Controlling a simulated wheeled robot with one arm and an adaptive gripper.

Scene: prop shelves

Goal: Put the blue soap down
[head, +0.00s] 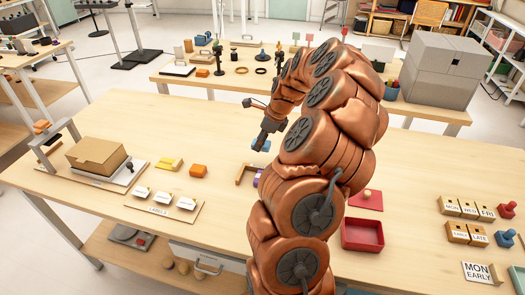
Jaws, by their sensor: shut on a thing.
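My gripper (263,139) hangs from my copper-coloured arm over the near wooden table, pointing down. It is shut on the blue soap (261,146), a small blue block that shows just below it. The soap looks held above the table top, near its far edge, though the height is hard to judge. The fingers are small and partly hidden in this view.
The near table (225,235) has free room left of my arm. A second table (225,84) stands behind.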

